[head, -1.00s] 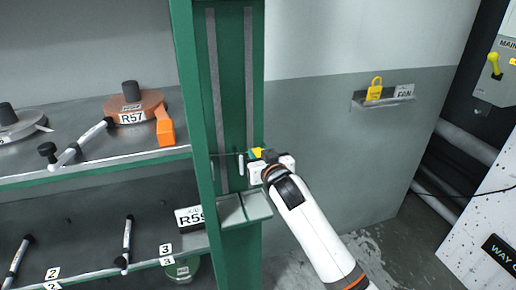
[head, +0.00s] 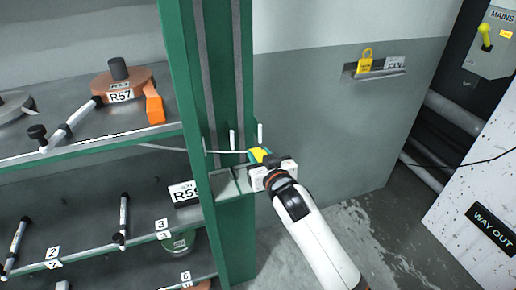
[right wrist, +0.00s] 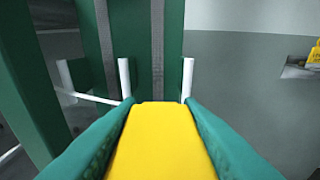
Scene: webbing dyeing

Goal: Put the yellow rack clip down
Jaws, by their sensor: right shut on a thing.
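The yellow rack clip (head: 260,155) is held between the teal fingers of my right gripper (head: 257,157), in front of the green rack post (head: 220,90). In the right wrist view the yellow clip (right wrist: 160,145) fills the space between the two fingers. The post (right wrist: 140,40) stands straight ahead, with upright white pegs (right wrist: 124,77) and (right wrist: 187,78) beyond the fingertips. I cannot tell whether the clip touches anything besides the fingers. A small grey-green two-part tray (head: 230,184) on the post lies just below and left of the gripper. My left gripper is out of view.
Shelves at left hold a copper reel labelled R57 (head: 130,82), an orange block (head: 154,103) and black-ended rods (head: 124,215). A wall ledge (head: 375,74) carries a yellow padlock (head: 365,60). The floor between is open.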

